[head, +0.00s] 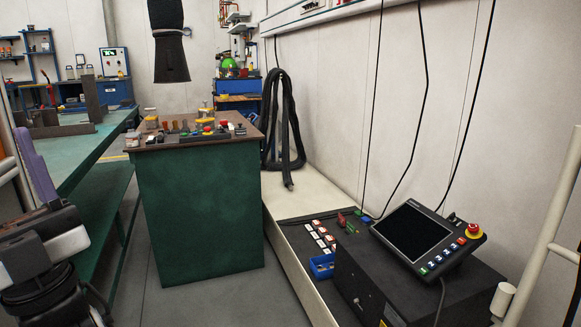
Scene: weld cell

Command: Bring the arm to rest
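Part of my arm shows at the lower left edge, with dark blocks, a pale section and black rounded parts close to the camera. The end that looks like my gripper (42,246) is there, left of the green cabinet and in front of the green bench. Its fingers cannot be made out clearly, so I cannot tell whether it is open or shut. I see nothing clearly held in it.
A green cabinet (200,220) with a brown top bears several small items. A long green bench (95,150) stands at left. A black control box (415,285) with a tilted screen (412,232) stands at right. Grey floor (215,295) is clear in front.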

